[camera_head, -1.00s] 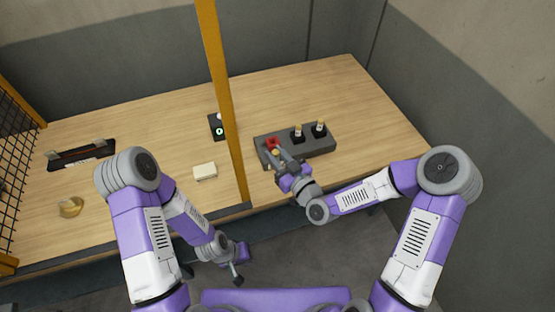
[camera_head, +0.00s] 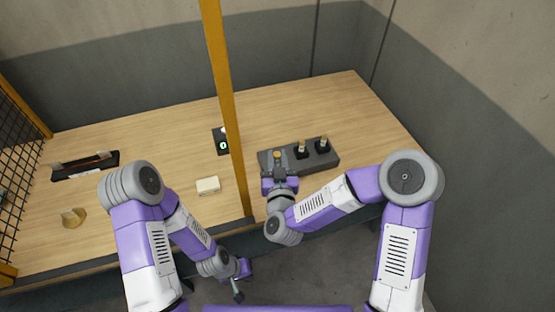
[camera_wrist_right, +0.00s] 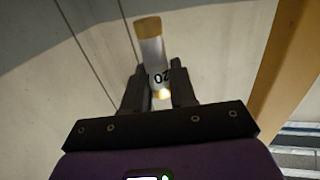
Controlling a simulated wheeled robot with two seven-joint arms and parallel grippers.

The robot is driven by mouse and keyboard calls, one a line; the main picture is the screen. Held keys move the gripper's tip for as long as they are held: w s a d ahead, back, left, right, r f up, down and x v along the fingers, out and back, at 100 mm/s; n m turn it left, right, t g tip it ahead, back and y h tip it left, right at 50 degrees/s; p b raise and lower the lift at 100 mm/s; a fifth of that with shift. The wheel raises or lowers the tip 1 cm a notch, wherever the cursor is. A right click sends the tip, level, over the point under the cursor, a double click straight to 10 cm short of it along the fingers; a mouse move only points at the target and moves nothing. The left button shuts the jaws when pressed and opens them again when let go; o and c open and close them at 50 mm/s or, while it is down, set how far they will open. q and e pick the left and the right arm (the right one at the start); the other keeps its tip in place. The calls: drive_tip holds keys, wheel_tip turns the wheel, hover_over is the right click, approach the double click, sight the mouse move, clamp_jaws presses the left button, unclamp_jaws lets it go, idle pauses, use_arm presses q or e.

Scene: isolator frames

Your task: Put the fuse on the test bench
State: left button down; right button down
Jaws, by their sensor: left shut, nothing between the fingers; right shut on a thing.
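My right gripper (camera_head: 278,166) is shut on a fuse, a white cylinder with gold ends. The fuse (camera_wrist_right: 152,55) stands up between the fingers in the right wrist view, with dark digits on its side. In the head view, the gripper and fuse (camera_head: 277,155) are in front of or over the left end of a dark grey block. A black base with two light clips (camera_head: 86,167) lies at the back left of the wooden bench; I cannot tell whether it is the test bench. My left gripper (camera_head: 238,295) is shut and empty, low before the bench edge.
The grey block (camera_head: 327,160) holds two more fuses upright. A yellow post (camera_head: 222,80) rises between it and the left bench area. A small black meter (camera_head: 221,140), a cream box (camera_head: 208,185) and a tan object (camera_head: 73,217) are on the bench. Black mesh stands far left.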

drive_tip(key=s+d+f+n+g+y, duration=0.1)
drive_tip(key=f+n+g+y, duration=0.3)
drive_tip(key=n+g+y, duration=0.4)
drive_tip(key=s+d+f+n+g+y, duration=0.2)
drive_tip(key=f+n+g+y, duration=0.3)
drive_tip(key=n+g+y, duration=0.3)
drive_tip(key=shift+d+f+n+g+y, duration=0.3)
drive_tip(key=shift+d+n+g+y, duration=0.15)
drive_tip(key=shift+g, duration=0.35)
drive_tip(key=w+d+f+m+t+h, duration=0.1)
drive_tip(key=d+m+t+h, duration=1.2)
drive_tip(key=m+t+h, duration=0.4)
drive_tip(key=shift+d+f+m+t+h, duration=0.2)
drive_tip(key=shift+f+m+t+h, duration=0.15)
drive_tip(key=shift+h, duration=0.2)
drive_tip(key=shift+f, duration=0.1)
